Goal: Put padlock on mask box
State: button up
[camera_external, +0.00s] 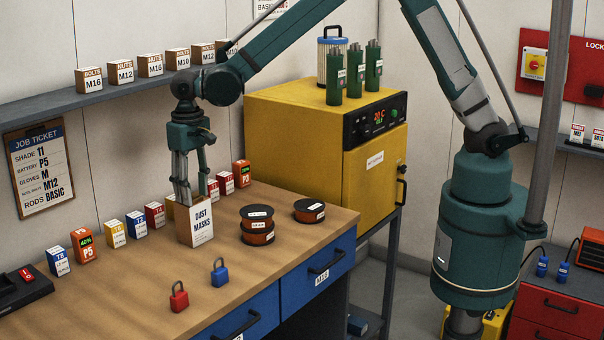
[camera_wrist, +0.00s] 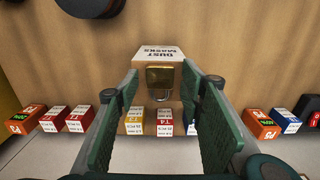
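The mask box (camera_external: 197,228), white and tan with a "DUST MASKS" label, stands on the wooden bench. In the wrist view the mask box (camera_wrist: 157,53) is just beyond the fingertips. A brass padlock (camera_wrist: 160,78) shows between the fingers at the box's top, its shackle toward the camera. It is hidden in the external view. My gripper (camera_external: 192,194) points down at the top of the box. In the wrist view its fingers stand apart, with a visible gap on both sides of the padlock. I cannot tell exactly how the padlock rests.
A red padlock (camera_external: 179,298) and a blue padlock (camera_external: 220,273) stand near the bench's front edge. Stacked spools (camera_external: 257,226) and another spool (camera_external: 309,211) are right of the box. Several small boxes and batteries line the back. The yellow oven (camera_external: 300,135) stands at the right.

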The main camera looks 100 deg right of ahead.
aim_at(195, 196)
notch_tip(195, 196, up, 12)
dwell(0.7)
jog(key=shift+r, duration=0.1)
jog(key=shift+s+r, duration=0.1)
dwell(0.4)
jog(key=s+a+r+n+t, duration=0.2)
jog(key=s+r, duration=0.4)
jog(key=s, duration=0.5)
jog(key=s+a+r+n+t, duration=0.15)
jog(key=s+r, duration=0.35)
jog(key=s, duration=0.5)
jog(key=s+a+f+n+t, duration=0.1)
jog(key=s+f+n+t, duration=0.1)
jog(key=s, duration=0.8)
jog(key=s+a+f+n+t, duration=0.1)
jog(key=s+a+f+n, duration=0.1)
jog(key=s, duration=0.9)
jog(key=shift+s+a+n+t, duration=0.2)
jog(key=shift+a+n+t, duration=0.15)
jog(key=shift+n, duration=0.4)
